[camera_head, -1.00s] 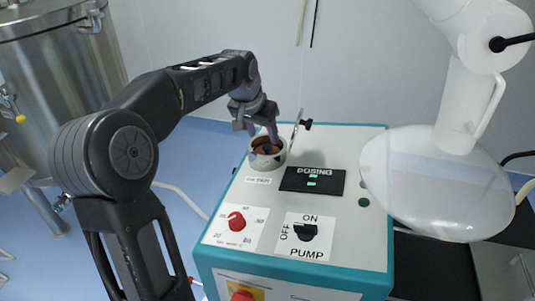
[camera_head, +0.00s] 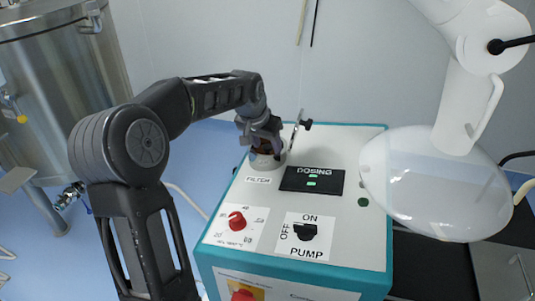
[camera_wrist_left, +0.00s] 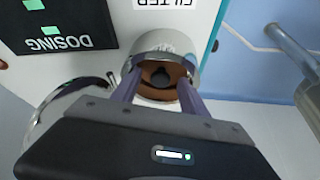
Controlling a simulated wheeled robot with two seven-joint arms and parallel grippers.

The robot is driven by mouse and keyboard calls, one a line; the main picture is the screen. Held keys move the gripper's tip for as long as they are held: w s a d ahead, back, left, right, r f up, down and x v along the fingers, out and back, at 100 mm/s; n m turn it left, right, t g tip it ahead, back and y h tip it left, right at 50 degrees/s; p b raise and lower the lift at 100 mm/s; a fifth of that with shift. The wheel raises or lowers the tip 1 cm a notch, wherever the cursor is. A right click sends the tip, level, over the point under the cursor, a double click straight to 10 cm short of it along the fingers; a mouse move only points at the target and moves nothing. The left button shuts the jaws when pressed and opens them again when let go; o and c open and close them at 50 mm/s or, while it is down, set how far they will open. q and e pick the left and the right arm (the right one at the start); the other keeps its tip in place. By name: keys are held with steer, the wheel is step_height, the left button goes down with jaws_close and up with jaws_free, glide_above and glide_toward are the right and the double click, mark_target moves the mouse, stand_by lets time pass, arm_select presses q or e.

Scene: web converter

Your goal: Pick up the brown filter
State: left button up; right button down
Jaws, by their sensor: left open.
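The brown filter (camera_wrist_left: 163,92) sits inside a round metal holder (camera_wrist_left: 172,41) on top of the machine. In the head view the holder (camera_head: 263,161) stands at the back left of the panel, and my gripper hides most of the filter. My left gripper (camera_wrist_left: 162,84) points down into the holder. Its two purple fingers are apart, one at each side of the filter's dark centre. I cannot tell whether they touch the filter. The left gripper (camera_head: 264,146) also shows right over the holder in the head view. My right gripper is not in view.
The white machine top (camera_head: 345,150) carries a DOSING display (camera_head: 312,181), a red knob (camera_head: 237,221) and a black PUMP switch (camera_head: 305,231). A thin metal lever (camera_head: 297,124) stands close beside the holder. A large white funnel-shaped part (camera_head: 430,190) overhangs the right side.

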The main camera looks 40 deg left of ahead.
arm_select(q)
steer(key=shift+c, duration=0.5)
jaws_close()
